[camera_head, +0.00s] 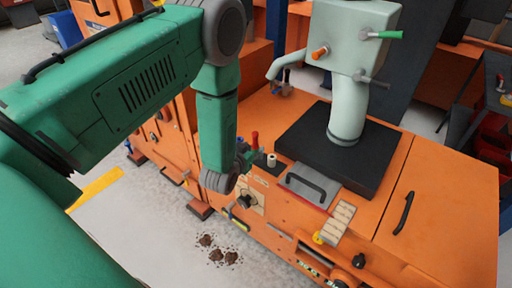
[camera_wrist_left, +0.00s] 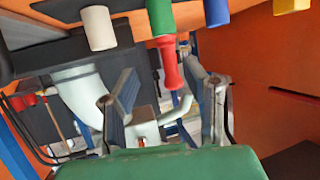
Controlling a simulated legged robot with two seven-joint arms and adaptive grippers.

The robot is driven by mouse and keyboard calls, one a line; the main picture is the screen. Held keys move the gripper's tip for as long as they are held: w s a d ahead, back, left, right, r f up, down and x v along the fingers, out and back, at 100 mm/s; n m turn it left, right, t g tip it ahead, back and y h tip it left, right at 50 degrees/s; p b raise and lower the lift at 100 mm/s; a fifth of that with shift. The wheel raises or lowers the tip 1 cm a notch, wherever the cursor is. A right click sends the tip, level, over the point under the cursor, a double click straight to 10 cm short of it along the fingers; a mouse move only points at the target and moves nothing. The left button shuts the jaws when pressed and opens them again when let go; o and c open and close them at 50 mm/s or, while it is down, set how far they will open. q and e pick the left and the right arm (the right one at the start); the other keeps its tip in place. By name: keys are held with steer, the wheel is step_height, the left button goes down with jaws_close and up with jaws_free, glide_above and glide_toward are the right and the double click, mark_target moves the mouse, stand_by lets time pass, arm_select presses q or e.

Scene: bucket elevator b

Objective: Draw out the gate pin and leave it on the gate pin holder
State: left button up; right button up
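A red handle (camera_head: 254,140) stands upright by the front edge of the orange machine, and it also shows in the left wrist view (camera_wrist_left: 168,62). Which part is the gate pin and which its holder, I cannot tell for sure. My left gripper (camera_wrist_left: 168,95) is open in the wrist view, with the red handle between and just beyond its fingertips, apart from both fingers. In the head view my left gripper (camera_head: 243,158) is partly hidden by my wrist. A white cylinder (camera_head: 271,160) stands on a dark plate beside it. My right gripper is not in view.
A pale green housing (camera_head: 352,40) with orange-, green- and grey-handled pins rises from a black plate (camera_head: 360,165). A grey hatch with a black handle (camera_head: 306,187) lies in front.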

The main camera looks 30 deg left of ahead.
mark_target(254, 143)
arm_select(q)
steer(key=w, duration=0.1)
steer(key=w+f, duration=0.1)
steer(key=w, duration=0.1)
steer(key=shift+d+b, duration=0.15)
steer(key=shift+b, duration=0.15)
steer(key=a, duration=0.1)
steer(key=w+a+f, duration=0.2)
steer(key=shift+w+a+f+b, duration=0.1)
steer(key=shift+a+b, duration=0.2)
steer(key=shift+a, duration=0.05)
steer(key=shift+d+r, duration=0.25)
steer(key=shift+d, duration=0.1)
steer(key=shift+d+r, duration=0.2)
steer(key=shift+d, duration=0.25)
steer(key=shift+d+r, duration=0.2)
steer(key=shift+d, duration=0.25)
jaws_close()
steer(key=shift+a+f, duration=0.2)
steer(key=shift+a, duration=0.5)
steer(key=shift+d, duration=0.1)
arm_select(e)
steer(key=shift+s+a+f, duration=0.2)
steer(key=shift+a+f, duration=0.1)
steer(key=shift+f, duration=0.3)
